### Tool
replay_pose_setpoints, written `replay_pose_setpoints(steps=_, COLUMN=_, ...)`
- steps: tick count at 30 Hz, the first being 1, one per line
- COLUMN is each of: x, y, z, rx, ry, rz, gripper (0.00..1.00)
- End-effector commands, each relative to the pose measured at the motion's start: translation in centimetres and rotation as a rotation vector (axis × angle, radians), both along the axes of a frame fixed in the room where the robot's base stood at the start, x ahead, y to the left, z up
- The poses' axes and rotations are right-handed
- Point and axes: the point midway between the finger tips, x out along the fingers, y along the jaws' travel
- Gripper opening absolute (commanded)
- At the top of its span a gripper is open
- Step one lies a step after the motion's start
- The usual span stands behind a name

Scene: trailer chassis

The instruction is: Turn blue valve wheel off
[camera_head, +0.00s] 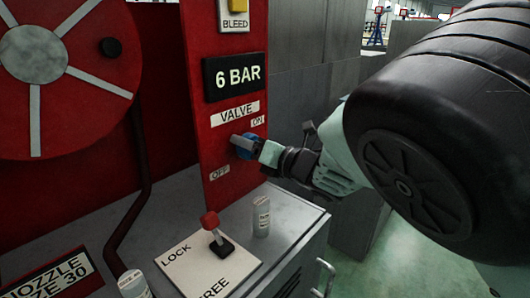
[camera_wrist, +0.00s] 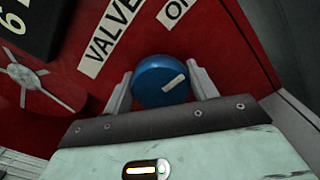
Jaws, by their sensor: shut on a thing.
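The blue valve wheel (camera_head: 247,146) is on the red panel (camera_head: 196,82), under the "VALVE" label, with "ON" at its upper right and "OFF" at its lower left. My gripper (camera_head: 252,148) reaches it from the right and partly hides it. In the wrist view the blue wheel (camera_wrist: 160,82) sits between the two fingers of my gripper (camera_wrist: 160,90), one on each side. The gripper is shut on it. A pale pointer mark (camera_wrist: 173,83) shows on the wheel's face.
A red-knobbed lever (camera_head: 211,222) stands on a "LOCK/FREE" plate (camera_head: 190,266) below. White canisters (camera_head: 261,216) (camera_head: 134,284) stand on the grey cabinet top (camera_head: 283,207). A red hose reel (camera_head: 60,60) is at the left. Grey cabinets (camera_head: 300,75) stand behind the panel.

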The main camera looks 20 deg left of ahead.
Motion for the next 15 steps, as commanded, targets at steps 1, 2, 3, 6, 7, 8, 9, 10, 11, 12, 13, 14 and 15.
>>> replay_pose_setpoints(steps=1, x=0.14, y=-0.11, z=-0.24, rx=0.022, ry=0.039, rz=-0.003, gripper=0.35)
replay_pose_setpoints(steps=2, x=0.16, y=-0.13, z=-0.21, rx=0.033, ry=0.065, rz=-0.003, gripper=0.35)
replay_pose_setpoints(steps=3, x=0.18, y=-0.14, z=-0.28, rx=0.047, ry=0.102, rz=-0.003, gripper=0.35)
replay_pose_setpoints(steps=6, x=0.2, y=-0.16, z=-0.27, rx=0.083, ry=0.189, rz=-0.002, gripper=0.35)
replay_pose_setpoints(steps=7, x=0.24, y=-0.19, z=-0.29, rx=0.094, ry=0.216, rz=-0.003, gripper=0.35)
replay_pose_setpoints(steps=8, x=0.21, y=-0.16, z=-0.28, rx=0.105, ry=0.242, rz=-0.002, gripper=0.35)
replay_pose_setpoints(steps=9, x=0.23, y=-0.17, z=-0.27, rx=0.12, ry=0.277, rz=-0.003, gripper=0.35)
replay_pose_setpoints(steps=10, x=0.25, y=-0.18, z=-0.31, rx=0.131, ry=0.303, rz=-0.003, gripper=0.35)
replay_pose_setpoints(steps=11, x=0.27, y=-0.21, z=-0.31, rx=0.141, ry=0.329, rz=-0.004, gripper=0.35)
replay_pose_setpoints(steps=12, x=0.22, y=-0.17, z=-0.3, rx=0.156, ry=0.364, rz=-0.002, gripper=0.35)
replay_pose_setpoints(steps=13, x=0.27, y=-0.21, z=-0.32, rx=0.167, ry=0.391, rz=-0.002, gripper=0.35)
replay_pose_setpoints(steps=14, x=0.28, y=-0.21, z=-0.34, rx=0.177, ry=0.417, rz=-0.003, gripper=0.35)
replay_pose_setpoints(steps=15, x=0.28, y=-0.2, z=-0.32, rx=0.192, ry=0.452, rz=-0.004, gripper=0.35)
